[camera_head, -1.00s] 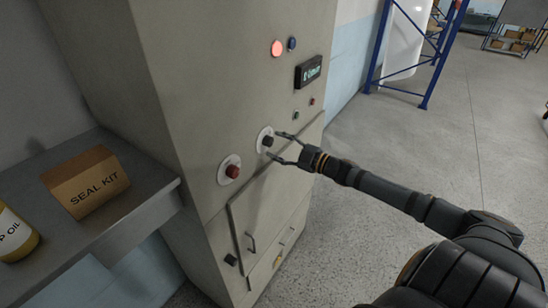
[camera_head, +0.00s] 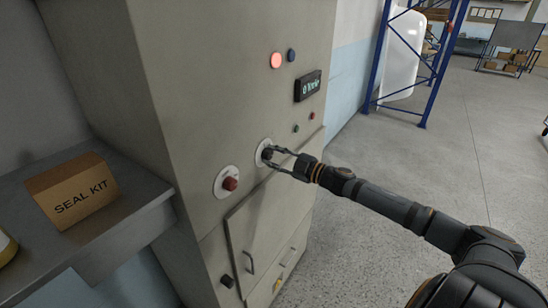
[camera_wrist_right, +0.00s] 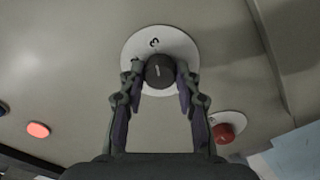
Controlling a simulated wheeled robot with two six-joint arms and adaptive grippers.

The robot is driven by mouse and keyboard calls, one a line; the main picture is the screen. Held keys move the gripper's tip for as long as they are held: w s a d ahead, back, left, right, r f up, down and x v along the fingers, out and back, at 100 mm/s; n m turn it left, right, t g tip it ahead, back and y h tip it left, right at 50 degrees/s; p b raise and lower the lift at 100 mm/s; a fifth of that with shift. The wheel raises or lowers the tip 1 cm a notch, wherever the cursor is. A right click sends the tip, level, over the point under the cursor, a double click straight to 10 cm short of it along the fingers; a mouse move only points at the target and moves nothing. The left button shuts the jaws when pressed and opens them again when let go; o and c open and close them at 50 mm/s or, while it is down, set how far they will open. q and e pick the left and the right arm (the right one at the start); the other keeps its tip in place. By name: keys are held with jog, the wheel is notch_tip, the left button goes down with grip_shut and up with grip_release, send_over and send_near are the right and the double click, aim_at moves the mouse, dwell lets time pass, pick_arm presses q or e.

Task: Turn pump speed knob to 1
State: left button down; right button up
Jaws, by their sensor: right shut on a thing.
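The pump speed knob (camera_head: 266,154) is a black knob on a round white dial plate (camera_head: 260,147) on the cabinet front. In the right wrist view the knob (camera_wrist_right: 158,71) has a pale pointer line, and a "3" shows on the plate (camera_wrist_right: 150,38); other marks are partly hidden by a finger. My right gripper (camera_head: 272,155) is at the knob, its two fingers on either side of it; in the wrist view the right gripper (camera_wrist_right: 159,77) is shut on the knob. My left gripper is not in view.
A red knob (camera_head: 230,184) on its own white plate sits to the left and below. A lit red lamp (camera_head: 276,60), a blue button (camera_head: 291,55) and a display (camera_head: 307,86) are above. A seal kit box (camera_head: 76,189) stands on the left shelf (camera_head: 115,220). Open floor lies right.

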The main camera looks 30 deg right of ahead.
jog(key=shift+c, duration=0.4)
jog(key=shift+n, duration=0.4)
jog(key=shift+r+n+p, duration=0.1)
jog(key=shift+n+p, duration=0.45)
jog(key=shift+n, duration=0.45)
jog(key=n+p, duration=0.1)
jog(key=n, duration=0.3)
jog(key=shift+n+p, duration=0.3)
jog(key=n, duration=0.2)
jog(key=shift+n+p, duration=0.4)
jog(key=n, duration=0.3)
jog(key=shift+n+p, duration=0.3)
jog(key=shift+p, duration=0.05)
jog(key=n, duration=0.5)
jog(key=shift+n+p, duration=0.3)
jog(key=shift+n, duration=2.2)
